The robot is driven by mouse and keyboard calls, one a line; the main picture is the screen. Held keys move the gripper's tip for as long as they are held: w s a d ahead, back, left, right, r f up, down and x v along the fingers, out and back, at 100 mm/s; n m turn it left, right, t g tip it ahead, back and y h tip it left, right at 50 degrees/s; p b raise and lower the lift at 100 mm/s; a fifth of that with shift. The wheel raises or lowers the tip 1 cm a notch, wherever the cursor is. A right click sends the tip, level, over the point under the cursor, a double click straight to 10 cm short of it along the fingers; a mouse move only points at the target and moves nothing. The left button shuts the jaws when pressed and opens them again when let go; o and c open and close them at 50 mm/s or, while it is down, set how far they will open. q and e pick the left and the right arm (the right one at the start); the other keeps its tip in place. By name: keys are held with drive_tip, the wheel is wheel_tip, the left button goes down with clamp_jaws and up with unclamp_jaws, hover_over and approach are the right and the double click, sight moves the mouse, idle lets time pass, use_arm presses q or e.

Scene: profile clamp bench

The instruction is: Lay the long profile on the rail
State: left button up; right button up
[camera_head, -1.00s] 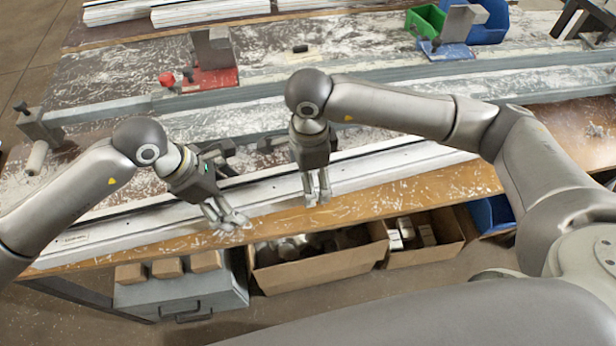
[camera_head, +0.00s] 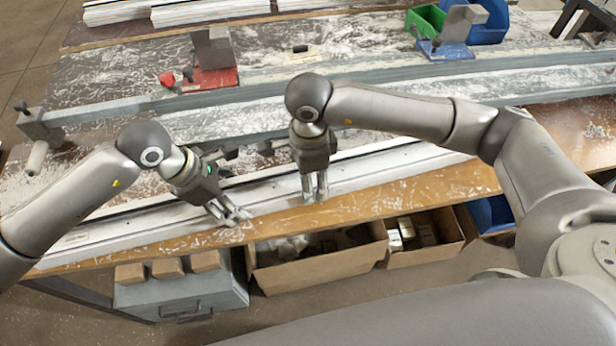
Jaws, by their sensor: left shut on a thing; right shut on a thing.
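The long profile (camera_head: 120,233) is a pale, straight bar lying lengthwise near the front edge of the bench, running from lower left to upper right. My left gripper (camera_head: 229,214) points down at its front edge and is shut on it left of the middle. My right gripper (camera_head: 315,190) points straight down and is shut on it further right. The fingers hide small parts of the profile. The grey rail (camera_head: 270,90) runs across the bench behind both grippers, roughly parallel to the profile. I cannot tell whether the profile is touching the bench.
A red clamp block (camera_head: 208,79) and a blue one (camera_head: 445,50) stand along the rail's far side. Green (camera_head: 427,20) and blue bins sit at the back right. Cardboard boxes (camera_head: 320,268) and a grey drawer unit (camera_head: 180,295) stand below the front edge.

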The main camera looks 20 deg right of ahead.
use_arm(q)
clamp_jaws()
use_arm(e)
clamp_jaws()
use_arm(q)
drive_tip(key=shift+w+r, duration=0.15)
drive_tip(key=shift+r, duration=0.1)
use_arm(e)
drive_tip(key=shift+w+r, duration=0.15)
drive_tip(key=shift+r, duration=0.1)
